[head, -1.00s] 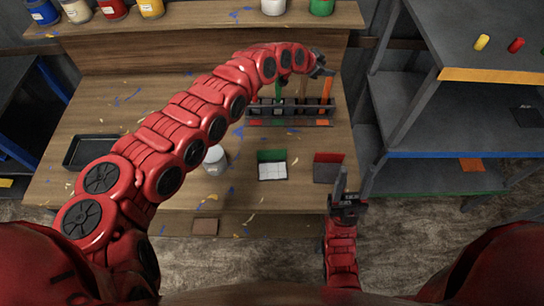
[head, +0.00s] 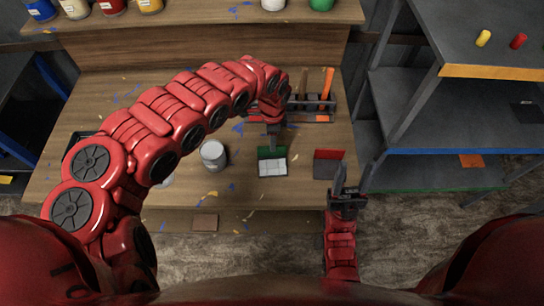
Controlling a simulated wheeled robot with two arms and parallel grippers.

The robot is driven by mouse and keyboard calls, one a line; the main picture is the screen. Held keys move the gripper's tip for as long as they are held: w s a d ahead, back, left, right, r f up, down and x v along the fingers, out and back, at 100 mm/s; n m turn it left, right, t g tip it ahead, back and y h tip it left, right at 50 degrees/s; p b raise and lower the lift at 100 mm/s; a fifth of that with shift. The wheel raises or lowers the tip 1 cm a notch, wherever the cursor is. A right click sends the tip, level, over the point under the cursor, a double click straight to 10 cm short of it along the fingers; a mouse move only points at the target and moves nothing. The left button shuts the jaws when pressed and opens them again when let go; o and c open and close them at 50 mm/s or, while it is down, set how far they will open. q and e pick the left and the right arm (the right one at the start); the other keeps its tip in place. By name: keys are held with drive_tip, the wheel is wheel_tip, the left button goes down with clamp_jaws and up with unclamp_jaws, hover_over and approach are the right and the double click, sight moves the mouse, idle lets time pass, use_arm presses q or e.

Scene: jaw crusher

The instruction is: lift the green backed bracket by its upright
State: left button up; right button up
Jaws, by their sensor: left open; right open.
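The green backed bracket (head: 272,168) stands on the workbench, with a green upright at its back and a pale, tile-marked base in front. My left gripper (head: 274,143) is open and points down, just at or above the top of the green upright. I cannot tell whether the upright is between its fingers. My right gripper (head: 341,180) is open and empty near the bench's front edge, in front of the red backed bracket (head: 329,156), which has a dark base.
A tool rack (head: 312,115) with an orange-handled tool stands behind the brackets, partly hidden by my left arm. A grey-white can (head: 213,155) stands left of the green bracket. A grey shelf unit (head: 440,170) is to the right. Paint cans line the back ledge (head: 200,14).

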sight(272, 155)
use_arm(q)
wheel_tip(272, 155, down, 2)
drive_tip(key=shift+f, duration=0.1)
wheel_tip(272, 155, down, 4)
drive_tip(key=shift+r+p, duration=0.25)
drive_tip(key=shift+p, duration=0.6)
drive_tip(key=shift+w+a+f, duration=0.1)
drive_tip(key=shift+a+f, duration=0.05)
drive_tip(key=shift+f, duration=0.7)
clamp_jaws()
